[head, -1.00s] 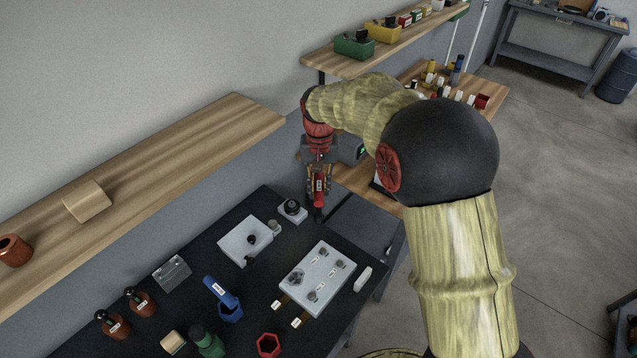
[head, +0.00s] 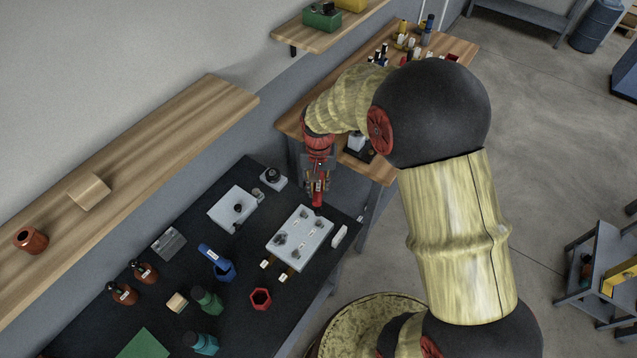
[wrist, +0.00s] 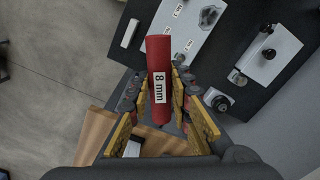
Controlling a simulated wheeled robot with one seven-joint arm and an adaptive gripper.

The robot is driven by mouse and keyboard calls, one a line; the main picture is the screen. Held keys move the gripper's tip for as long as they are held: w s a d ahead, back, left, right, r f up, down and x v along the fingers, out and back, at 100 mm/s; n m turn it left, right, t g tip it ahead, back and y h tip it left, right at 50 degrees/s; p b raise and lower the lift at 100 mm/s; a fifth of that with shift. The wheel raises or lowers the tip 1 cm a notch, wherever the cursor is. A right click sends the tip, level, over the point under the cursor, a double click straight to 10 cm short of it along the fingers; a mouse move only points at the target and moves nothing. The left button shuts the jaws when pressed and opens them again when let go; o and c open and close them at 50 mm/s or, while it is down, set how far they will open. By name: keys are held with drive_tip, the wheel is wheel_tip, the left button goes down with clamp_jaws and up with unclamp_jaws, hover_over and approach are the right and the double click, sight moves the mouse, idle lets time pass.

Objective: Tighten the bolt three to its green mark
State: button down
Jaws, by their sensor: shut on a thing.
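My gripper (head: 317,186) is shut on a red tool (head: 318,197) marked "8 mm", which points down beyond the fingers. In the wrist view my gripper's yellow fingers (wrist: 160,105) flank the red tool (wrist: 159,60). A light grey plate (head: 300,240) with several bolts and small white labels lies on the dark bench. The tool hangs near the plate's far right corner; I cannot tell its height. The plate (wrist: 203,35) also shows in the wrist view, partly behind the tool. Bolt three and its green mark cannot be made out.
A second grey plate (head: 226,216) with a dark knob lies left. A blue tool (head: 210,253) stands in a blue holder (head: 225,270); a red hexagonal holder (head: 261,300) is empty. Bottles (head: 123,293) stand front left. A wooden shelf (head: 150,150) overhangs the bench's back.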

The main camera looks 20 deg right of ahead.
drive_tip(key=shift+s+r, duration=0.15)
drive_tip(key=shift+f, duration=0.25)
drive_tip(key=shift+f+b, duration=1.45)
drive_tip(key=shift+f, duration=0.8)
drive_tip(key=shift+f+b, duration=1)
drive_tip(key=shift+f, duration=0.55)
drive_tip(key=shift+m, duration=1.8)
